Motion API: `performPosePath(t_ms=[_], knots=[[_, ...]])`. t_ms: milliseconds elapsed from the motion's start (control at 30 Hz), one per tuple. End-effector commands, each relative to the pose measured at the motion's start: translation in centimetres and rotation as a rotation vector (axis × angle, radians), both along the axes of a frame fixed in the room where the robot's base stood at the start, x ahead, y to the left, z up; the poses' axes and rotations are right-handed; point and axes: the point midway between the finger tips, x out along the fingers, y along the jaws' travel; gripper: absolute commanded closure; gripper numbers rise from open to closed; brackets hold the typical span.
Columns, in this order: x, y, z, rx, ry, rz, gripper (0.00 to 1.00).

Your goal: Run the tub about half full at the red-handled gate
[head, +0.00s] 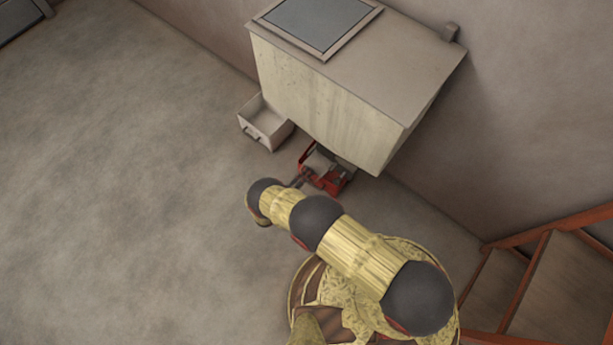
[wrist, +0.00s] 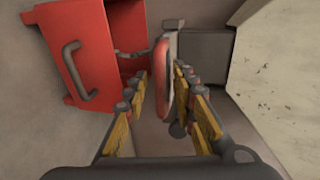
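A red tub-like box (wrist: 80,55) with a grey bar handle is at the left of the wrist view. In the head view, red parts (head: 333,183) show under the hopper, partly hidden by my arm; I cannot tell tub from gate there. A red rounded handle (wrist: 165,75) stands between the fingers of my gripper (wrist: 160,76) in the wrist view. The fingers are apart, with a gap showing on either side of the handle. In the head view, my gripper (head: 299,181) is small and mostly hidden beyond my wrist. The fill inside the box cannot be seen.
A large pale hopper (head: 330,100) with a dark lid panel (head: 318,22) stands against the wall. A beige open box (head: 266,128) with a handle sits beside it at the left. A red-framed stair or rack (head: 540,270) is at the lower right. The floor at the left is clear.

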Motion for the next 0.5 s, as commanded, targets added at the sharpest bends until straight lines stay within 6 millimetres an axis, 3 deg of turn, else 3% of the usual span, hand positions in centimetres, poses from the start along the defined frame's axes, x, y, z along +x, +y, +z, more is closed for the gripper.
performPosePath(t_ms=[267, 500], knots=[[-0.3, 0.3, 0.1, 0.000, 0.000, 0.001, 0.74], [-3.2, 2.7, 0.9, 0.000, 0.000, 0.005, 0.74]])
